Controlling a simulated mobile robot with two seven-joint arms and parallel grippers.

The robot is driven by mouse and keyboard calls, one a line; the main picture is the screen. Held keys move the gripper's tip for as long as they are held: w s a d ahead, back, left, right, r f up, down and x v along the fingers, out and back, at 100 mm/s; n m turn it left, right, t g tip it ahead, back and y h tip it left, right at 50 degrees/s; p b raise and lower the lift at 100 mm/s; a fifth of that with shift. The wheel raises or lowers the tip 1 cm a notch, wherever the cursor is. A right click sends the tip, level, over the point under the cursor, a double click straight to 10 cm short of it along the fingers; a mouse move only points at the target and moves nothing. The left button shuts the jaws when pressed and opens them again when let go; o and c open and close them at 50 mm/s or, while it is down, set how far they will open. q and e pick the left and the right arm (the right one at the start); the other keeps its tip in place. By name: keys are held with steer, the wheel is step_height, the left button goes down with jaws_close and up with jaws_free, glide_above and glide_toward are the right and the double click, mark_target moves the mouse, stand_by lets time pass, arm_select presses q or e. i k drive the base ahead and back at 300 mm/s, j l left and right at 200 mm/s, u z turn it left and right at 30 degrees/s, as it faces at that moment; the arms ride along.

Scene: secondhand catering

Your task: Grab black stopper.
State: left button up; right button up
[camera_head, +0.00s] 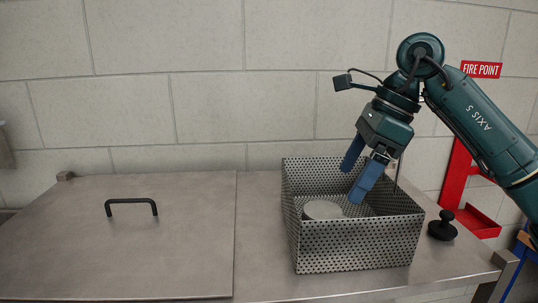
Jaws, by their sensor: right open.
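The black stopper (442,226) stands upright on the metal counter near its right edge, just right of the perforated basket. It has a round base and a knob on top. My right gripper (354,182) has two blue fingers, apart and empty. It hangs over the perforated metal basket (352,245), pointing down and to the left, with its fingertips around the basket opening. The gripper is left of the stopper and higher in the picture. My left gripper is not in view.
A pale round object (322,210) lies inside the basket. A flat metal lid (120,240) with a black handle (131,204) covers the left of the counter (262,225). A red stand (460,185) is behind the stopper. A tiled wall closes the back.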

mark_target(442, 230)
steer(key=k, duration=0.95)
